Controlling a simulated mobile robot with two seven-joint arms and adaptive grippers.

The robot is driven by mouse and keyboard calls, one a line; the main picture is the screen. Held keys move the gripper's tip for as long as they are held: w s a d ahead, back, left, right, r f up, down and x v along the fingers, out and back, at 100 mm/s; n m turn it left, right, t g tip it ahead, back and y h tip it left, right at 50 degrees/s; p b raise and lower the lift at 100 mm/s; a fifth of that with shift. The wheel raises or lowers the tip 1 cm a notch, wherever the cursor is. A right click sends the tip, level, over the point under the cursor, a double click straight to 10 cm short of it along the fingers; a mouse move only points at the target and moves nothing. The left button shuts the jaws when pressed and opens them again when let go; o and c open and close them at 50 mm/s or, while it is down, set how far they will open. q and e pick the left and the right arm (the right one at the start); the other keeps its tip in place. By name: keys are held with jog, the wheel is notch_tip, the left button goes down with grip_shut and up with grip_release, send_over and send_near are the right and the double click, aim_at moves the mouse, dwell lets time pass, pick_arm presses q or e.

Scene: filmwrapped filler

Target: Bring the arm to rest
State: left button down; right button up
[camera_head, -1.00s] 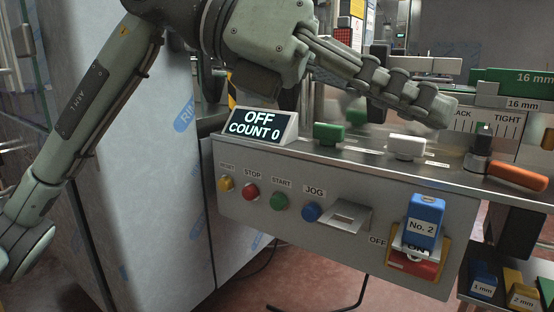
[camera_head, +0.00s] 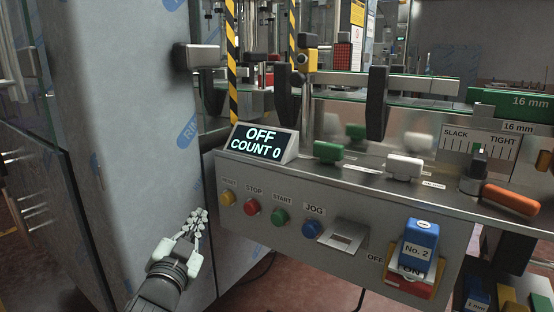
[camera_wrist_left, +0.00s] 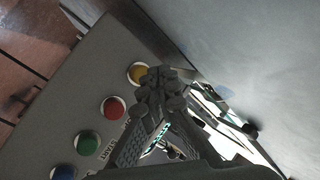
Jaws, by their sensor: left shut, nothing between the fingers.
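My left gripper (camera_head: 198,222) is low at the left of the control panel in the head view, in front of the grey cabinet. Its fingers point up and are shut with nothing between them. In the left wrist view the closed fingers (camera_wrist_left: 160,85) lie beside the yellow button (camera_wrist_left: 139,73); I cannot tell whether they touch anything. The display (camera_head: 262,143) reads OFF, COUNT 0. My right gripper does not show.
The panel carries a yellow button (camera_head: 228,198), red stop button (camera_head: 251,207), green start button (camera_head: 279,216) and blue jog button (camera_head: 311,229). A blue No. 2 block (camera_head: 419,243) sits at the switch. The cabinet (camera_head: 110,120) stands close at left.

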pick_arm(q)
jog(key=s+a+f+n+g+y, duration=0.1)
jog(key=s+a+f+g, duration=0.2)
jog(key=f, duration=0.5)
jog(key=s+a+f+n+g+y, duration=0.1)
jog(key=s+a+f+n+g, duration=0.1)
jog(key=s+f, duration=0.45)
jog(key=s+a+f+n+g+y, duration=0.1)
jog(key=s+a+f+g, duration=0.15)
jog(key=f, duration=0.65)
jog(key=s+a+f+g, duration=0.1)
jog(key=s+f+g, duration=0.3)
jog(key=s, duration=0.6)
jog(key=s+a+f+n+g+p, duration=0.1)
jog(key=s+f+g, duration=0.3)
jog(key=s+f, duration=0.5)
jog(key=shift+s+a+f+p, duration=0.15)
jog(key=shift+s+f+p, duration=0.15)
jog(key=shift+s, duration=0.65)
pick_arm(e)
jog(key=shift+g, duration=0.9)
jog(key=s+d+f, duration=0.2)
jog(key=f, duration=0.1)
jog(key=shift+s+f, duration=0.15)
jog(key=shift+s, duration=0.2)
